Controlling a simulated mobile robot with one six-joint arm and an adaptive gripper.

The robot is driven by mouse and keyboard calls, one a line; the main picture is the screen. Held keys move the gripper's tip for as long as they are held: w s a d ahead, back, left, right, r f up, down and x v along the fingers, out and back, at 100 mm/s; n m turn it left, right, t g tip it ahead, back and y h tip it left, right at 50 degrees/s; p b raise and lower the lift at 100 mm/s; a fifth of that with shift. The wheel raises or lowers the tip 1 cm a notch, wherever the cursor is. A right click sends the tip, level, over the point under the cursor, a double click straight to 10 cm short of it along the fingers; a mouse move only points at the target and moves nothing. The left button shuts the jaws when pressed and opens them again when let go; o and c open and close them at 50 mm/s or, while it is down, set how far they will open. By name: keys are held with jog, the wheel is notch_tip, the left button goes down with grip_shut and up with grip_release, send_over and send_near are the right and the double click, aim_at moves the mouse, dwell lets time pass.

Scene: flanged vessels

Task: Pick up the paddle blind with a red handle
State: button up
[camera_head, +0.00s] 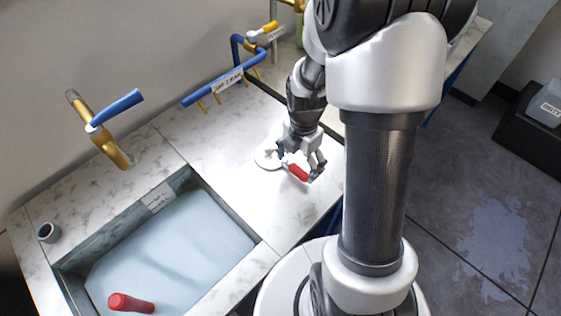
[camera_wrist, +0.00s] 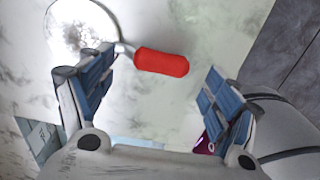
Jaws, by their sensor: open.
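The paddle blind (camera_head: 266,155) lies on the marble counter, a pale round disc with a red handle (camera_head: 298,172) pointing to the lower right. In the wrist view its shiny disc (camera_wrist: 80,25) is at the upper left and its red handle (camera_wrist: 162,62) is near the middle. My gripper (camera_head: 300,168) is over the blind, close to the handle. In the wrist view my open gripper (camera_wrist: 155,90) has its blue-padded fingers to either side of the handle, which shows beyond and between them. I see no contact with the handle. Part of the disc is hidden in the head view.
A water-filled sink (camera_head: 262,255) with another red handle (camera_head: 131,303) in it lies to the left. A brass tap (camera_head: 110,148) with a blue lever and a blue rack (camera_head: 213,86) stand at the back.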

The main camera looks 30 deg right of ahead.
aim_at(299, 170)
notch_tip(299, 170, down, 5)
jog(key=shift+s+r+b, duration=0.15)
jog(key=shift+r+b, duration=0.05)
jog(key=shift+b, duration=0.75)
jog(key=shift+r, duration=0.1)
jog(key=shift+c, duration=0.6)
jog(key=c, duration=1.5)
jog(key=shift+c, duration=0.3)
jog(key=shift+r, duration=0.1)
